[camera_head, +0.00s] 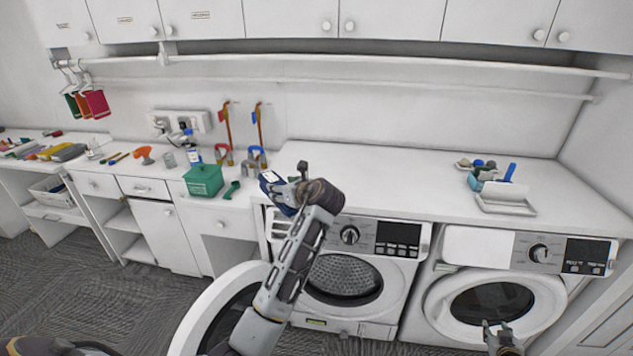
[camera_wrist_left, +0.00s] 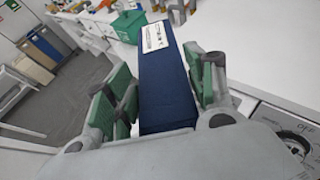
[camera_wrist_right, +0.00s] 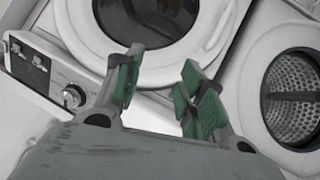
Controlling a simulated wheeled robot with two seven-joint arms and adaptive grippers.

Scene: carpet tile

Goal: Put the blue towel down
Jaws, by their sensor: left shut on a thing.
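The blue towel (camera_wrist_left: 165,95) is a dark blue folded block with a white label, seen lengthwise in the left wrist view. My left gripper (camera_wrist_left: 160,90) is shut on it, with green-padded fingers on both sides. In the head view the towel (camera_head: 271,181) shows partly behind my left gripper (camera_head: 290,192), near the counter's front edge above the left washer. Whether it touches the counter cannot be told. My right gripper (camera_head: 499,338) is low in front of the right washer. In the right wrist view its fingers (camera_wrist_right: 160,80) are apart with nothing between them.
The white counter (camera_head: 400,175) is clear in its middle. A green box (camera_head: 204,180) stands left of the towel. A white tray (camera_head: 505,203) and a blue caddy lie at the right. The left washer's round door (camera_head: 198,318) stands open; the right washer's door (camera_head: 495,305) looks closed.

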